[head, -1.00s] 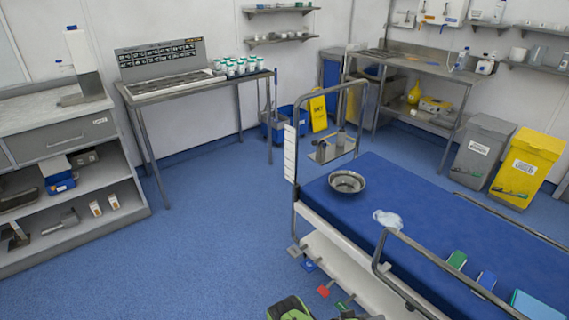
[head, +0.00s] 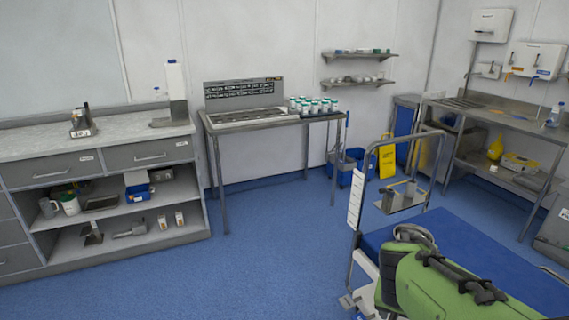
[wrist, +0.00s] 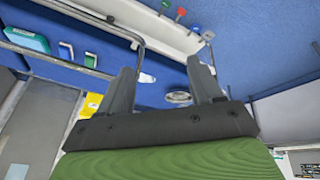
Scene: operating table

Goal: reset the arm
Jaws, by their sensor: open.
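My gripper (wrist: 162,75) shows in the wrist view with its two dark fingers apart and nothing between them. It points over the blue-topped bed, whose rail and contents appear beyond the fingers. In the head view my green arm is at the lower right, in front of the bed (head: 480,250), and hides much of its top. A metal bowl (wrist: 178,97) shows beyond the fingers in the wrist view.
A steel table (head: 240,122) with several capped pots (head: 315,105) stands by the wall. A counter with shelves (head: 110,155) is at left. A yellow floor sign (head: 387,158) stands behind the bed. Blue floor (head: 250,270) is clear between counter and bed.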

